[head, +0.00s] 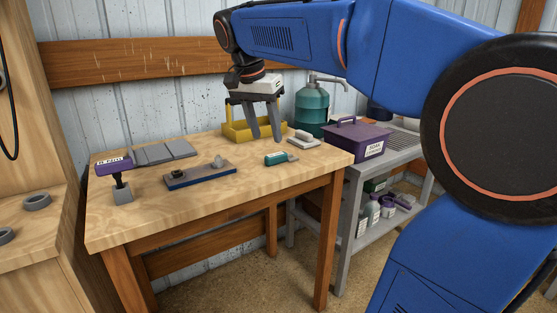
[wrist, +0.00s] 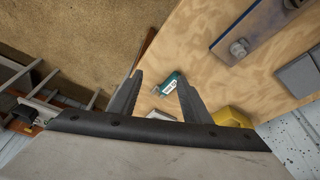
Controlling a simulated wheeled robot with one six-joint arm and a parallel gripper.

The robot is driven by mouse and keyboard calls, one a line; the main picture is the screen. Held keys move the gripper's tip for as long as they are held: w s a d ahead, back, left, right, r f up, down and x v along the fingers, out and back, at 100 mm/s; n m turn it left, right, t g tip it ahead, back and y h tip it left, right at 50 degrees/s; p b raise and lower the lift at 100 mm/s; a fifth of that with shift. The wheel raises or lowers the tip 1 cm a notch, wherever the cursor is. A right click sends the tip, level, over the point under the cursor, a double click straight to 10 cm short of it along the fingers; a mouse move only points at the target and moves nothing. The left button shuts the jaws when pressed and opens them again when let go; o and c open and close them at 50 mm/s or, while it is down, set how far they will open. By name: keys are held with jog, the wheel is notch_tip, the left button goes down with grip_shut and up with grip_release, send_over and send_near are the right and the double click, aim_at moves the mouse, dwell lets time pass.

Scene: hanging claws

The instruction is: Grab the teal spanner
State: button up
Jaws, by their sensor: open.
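The teal spanner (head: 275,159) lies on the wooden workbench (head: 225,185), near its front right part. It is short and teal with a pale label, and a grey end shows. In the wrist view the teal spanner (wrist: 171,84) appears between the two fingertips, close to the right finger. My gripper (head: 263,137) is open and empty, with its grey fingers pointing down above the bench, behind the spanner in the head view. The gripper (wrist: 160,79) also shows in the wrist view, apart from the spanner.
A grey-bladed tool (head: 303,140) lies right of the spanner. A yellow open box (head: 238,131) stands behind my gripper. A blue board with fittings (head: 201,177) lies to the left. A teal canister (head: 312,104) and purple box (head: 357,139) stand at the right. Bare bench lies before the spanner.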

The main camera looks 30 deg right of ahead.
jog(key=w+d+r+m+g+h, duration=0.1)
jog(key=w+d+r+m, duration=0.1)
jog(key=w+r+m, duration=0.45)
jog(key=n, duration=0.1)
send_over(277, 154)
jog(key=a, duration=0.2)
notch_tip(277, 154, down, 12)
jog(key=shift+s+a+f, duration=0.1)
jog(key=shift+a+x, duration=0.2)
jog(key=shift+x, duration=2.5)
jog(key=shift+f, duration=0.1)
grip_shut()
